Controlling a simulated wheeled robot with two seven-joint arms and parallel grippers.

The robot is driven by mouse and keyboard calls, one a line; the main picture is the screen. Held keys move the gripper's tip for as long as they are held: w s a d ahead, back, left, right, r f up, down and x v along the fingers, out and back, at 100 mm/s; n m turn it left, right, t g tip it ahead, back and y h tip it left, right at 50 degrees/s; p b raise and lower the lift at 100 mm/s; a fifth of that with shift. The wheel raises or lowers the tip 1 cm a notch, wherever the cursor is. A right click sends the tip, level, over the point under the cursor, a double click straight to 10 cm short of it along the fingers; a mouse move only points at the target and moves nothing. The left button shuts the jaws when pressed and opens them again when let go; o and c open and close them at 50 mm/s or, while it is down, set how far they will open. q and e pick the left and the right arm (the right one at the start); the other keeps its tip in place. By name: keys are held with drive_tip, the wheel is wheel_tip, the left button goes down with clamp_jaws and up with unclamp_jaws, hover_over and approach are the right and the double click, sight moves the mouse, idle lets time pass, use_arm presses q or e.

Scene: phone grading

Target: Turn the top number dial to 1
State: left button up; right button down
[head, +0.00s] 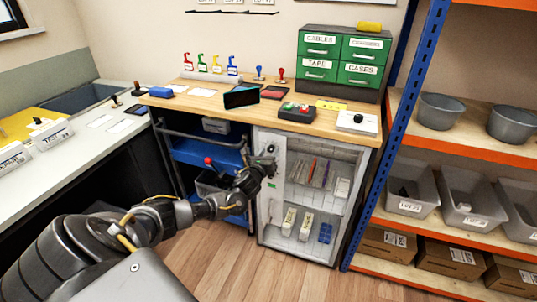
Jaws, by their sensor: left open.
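A grey-white cabinet (300,252) with a clear front stands under the wooden bench. Its left front strip (278,143) seems to carry the dials. A small round piece (270,148) near the top of that strip may be the top number dial; its number is too small to read. My left gripper (269,164) is open in front of this strip, just below the round piece. I cannot tell whether it touches anything. The gripper hides part of the strip. My right gripper is not in view.
The wooden bench top (205,101) bears green drawers (317,63), a black screen (241,97) and small tools. A blue cart (190,152) stands left of the cabinet. A blue-and-orange shelf rack (397,150) stands close on the right. The wooden floor (215,262) in front is clear.

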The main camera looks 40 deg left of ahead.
use_arm(q)
drive_tip(key=shift+c, duration=0.4)
drive_tip(key=c, duration=0.9)
